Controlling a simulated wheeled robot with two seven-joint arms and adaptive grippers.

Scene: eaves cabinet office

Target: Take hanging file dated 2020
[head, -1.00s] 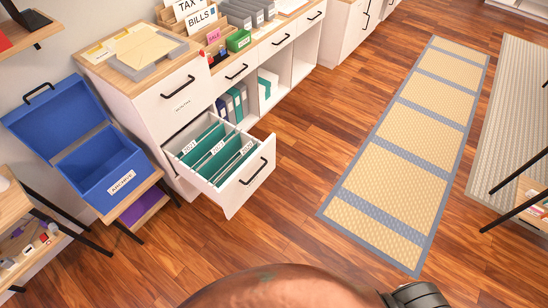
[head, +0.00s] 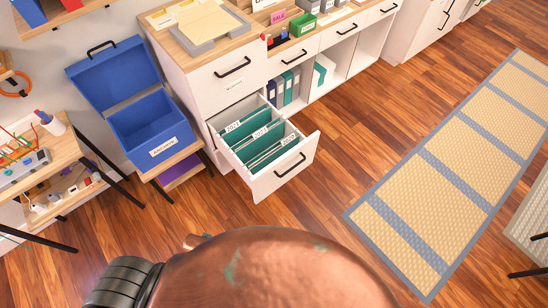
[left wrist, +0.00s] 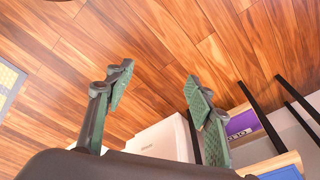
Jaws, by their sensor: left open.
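The open drawer (head: 283,182) of the white cabinet holds several green hanging files (head: 250,140) with white year tabs. The tabs are too small for me to read surely which is 2020. The files stand upright in the drawer and nothing touches them. My left gripper (left wrist: 155,95) shows in the left wrist view, its two green-padded fingers wide apart with nothing between them, above the wooden floor. Neither gripper shows in the head view, and my right gripper is in no view.
A blue archive box (head: 155,130) with its lid up stands on a small stand left of the drawer. A side table (head: 50,160) with gadgets is at the far left. The wooden floor (head: 330,220) in front of the drawer is clear. A striped rug (head: 470,170) lies at right.

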